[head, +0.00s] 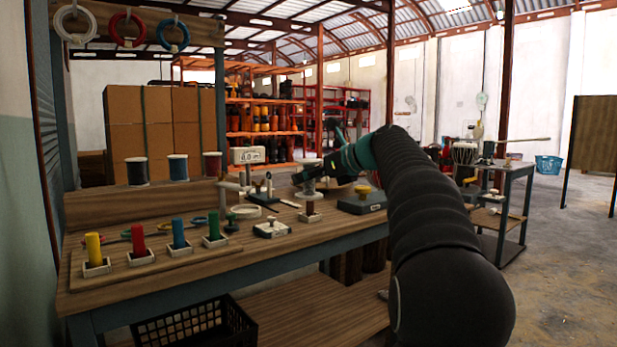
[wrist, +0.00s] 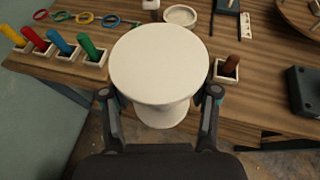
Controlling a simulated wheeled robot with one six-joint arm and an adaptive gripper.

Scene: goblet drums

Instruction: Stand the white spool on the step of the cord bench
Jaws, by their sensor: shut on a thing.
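The white spool (wrist: 160,68) fills the middle of the wrist view, its round end facing the camera. My gripper (wrist: 160,94) is shut on it, with one finger on each side. In the head view my gripper (head: 307,178) is above the right part of the cord bench (head: 210,268), with the pale spool partly hidden under it. The wooden step (head: 135,208) runs along the bench's back left, away from my gripper. On it stand a black spool (head: 137,171), a blue spool (head: 178,167) and a dark red spool (head: 212,165).
Yellow (head: 93,249), red (head: 138,240), blue (head: 178,233) and green (head: 213,226) pegs stand in white holders before the step. A brown peg (head: 309,208) stands near my gripper. The step's left end looks bare.

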